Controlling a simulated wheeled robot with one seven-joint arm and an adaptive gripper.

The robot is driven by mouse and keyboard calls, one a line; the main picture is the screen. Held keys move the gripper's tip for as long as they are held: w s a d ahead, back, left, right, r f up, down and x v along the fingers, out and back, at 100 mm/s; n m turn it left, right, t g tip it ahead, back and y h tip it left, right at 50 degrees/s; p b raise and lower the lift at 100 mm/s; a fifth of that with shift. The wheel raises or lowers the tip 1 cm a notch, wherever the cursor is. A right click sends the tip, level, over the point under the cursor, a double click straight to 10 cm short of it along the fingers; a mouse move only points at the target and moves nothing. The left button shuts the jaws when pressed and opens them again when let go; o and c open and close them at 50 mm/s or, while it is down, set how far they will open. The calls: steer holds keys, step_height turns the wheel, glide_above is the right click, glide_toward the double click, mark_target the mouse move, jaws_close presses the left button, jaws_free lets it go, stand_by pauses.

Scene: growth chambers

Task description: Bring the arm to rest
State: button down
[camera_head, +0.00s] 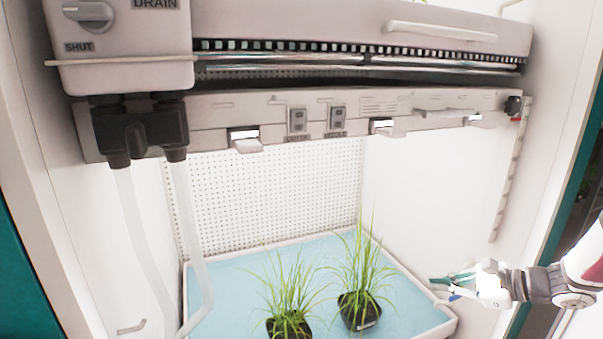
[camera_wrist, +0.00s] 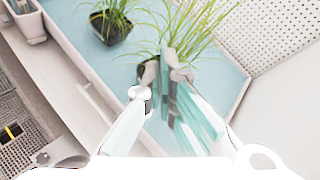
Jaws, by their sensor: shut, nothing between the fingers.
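My gripper (camera_head: 452,286) is at the right of the head view, at the right edge of the growth chamber, with its arm reaching in from the right. Its fingers point left, toward the tray. In the wrist view my gripper's teal fingers (camera_wrist: 165,115) fill the lower middle, and they hold nothing. They stand over the near edge of the tray, close to a potted grass plant.
A pale blue tray (camera_head: 232,262) with a white rim lies on the chamber floor. Two grass plants in black pots stand in it, one at centre (camera_head: 288,325) and one to its right (camera_head: 360,312). A lamp and valve unit (camera_head: 340,22) hangs above. White walls flank the chamber.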

steer(key=s+a+r+n+g+h, duration=0.2)
steer(key=s+a+r+n+g, duration=0.75)
steer(key=s+a+r, duration=0.6)
steer(key=s+d+n+t+h, duration=0.15)
steer(key=s+n+h, duration=0.8)
steer(key=s, duration=1.45)
step_height(320, 180, up, 36)
steer(key=n+t+y+p, duration=0.1)
steer(key=t+p, duration=0.3)
steer(key=p, duration=2.9)
steer(key=shift+f+n, duration=0.25)
steer(key=shift+n, duration=0.05)
steer(key=shift+w+y, duration=0.15)
steer(key=shift+y, duration=0.1)
